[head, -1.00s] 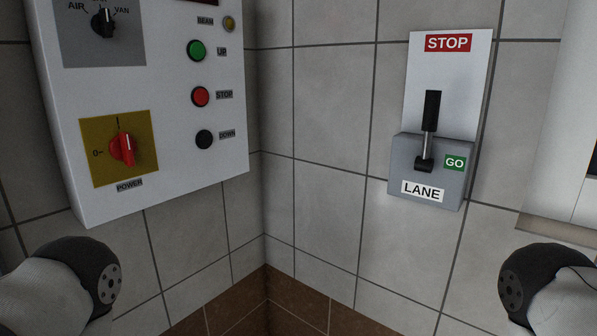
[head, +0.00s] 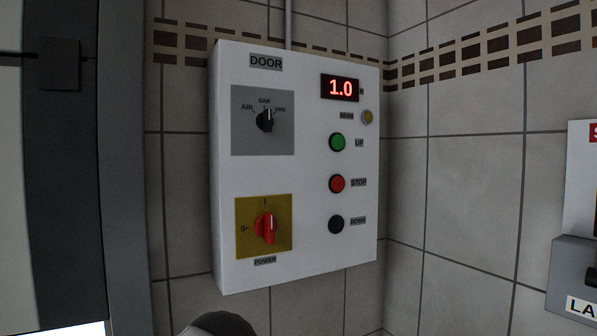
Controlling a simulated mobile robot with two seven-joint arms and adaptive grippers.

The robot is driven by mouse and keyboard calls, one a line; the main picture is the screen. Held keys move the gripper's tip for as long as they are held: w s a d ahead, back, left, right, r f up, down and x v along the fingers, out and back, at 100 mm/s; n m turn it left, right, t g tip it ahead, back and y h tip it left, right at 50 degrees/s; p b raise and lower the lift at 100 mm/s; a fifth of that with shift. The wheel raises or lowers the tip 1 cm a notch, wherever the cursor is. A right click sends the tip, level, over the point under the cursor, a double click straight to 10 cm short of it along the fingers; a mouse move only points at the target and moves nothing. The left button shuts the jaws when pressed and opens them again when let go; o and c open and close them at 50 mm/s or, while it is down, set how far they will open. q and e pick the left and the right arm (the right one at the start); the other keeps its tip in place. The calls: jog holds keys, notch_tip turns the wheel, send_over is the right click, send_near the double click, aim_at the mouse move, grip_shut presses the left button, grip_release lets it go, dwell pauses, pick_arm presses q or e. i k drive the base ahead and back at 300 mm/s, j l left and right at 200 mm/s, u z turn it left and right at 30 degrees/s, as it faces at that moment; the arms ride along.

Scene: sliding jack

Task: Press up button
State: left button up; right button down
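The green UP button (head: 337,142) is at the right side of a white control panel (head: 300,255) on the tiled wall. A red STOP button (head: 337,184) and a black DOWN button (head: 337,224) are below it. The panel's display (head: 340,88) reads 1.0. A red power knob (head: 266,227) on a yellow plate points up to the I mark. A black selector knob (head: 265,120) is on a grey plate above it. Neither gripper shows; only a dark rounded part of my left arm shows at the bottom edge, below the panel. Nothing touches the UP button.
A dark frame (head: 115,170) stands at the left, near the panel. The grey lane lever box (head: 572,280) is partly cut off at the right edge. A small yellow BEAM lamp (head: 367,117) is above the UP button. Bare tiled wall lies right of the panel.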

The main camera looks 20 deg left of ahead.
aim_at(337, 141)
jog(key=i+j+u, duration=0.5)
jog(key=i+u, duration=0.25)
jog(key=k, duration=0.1)
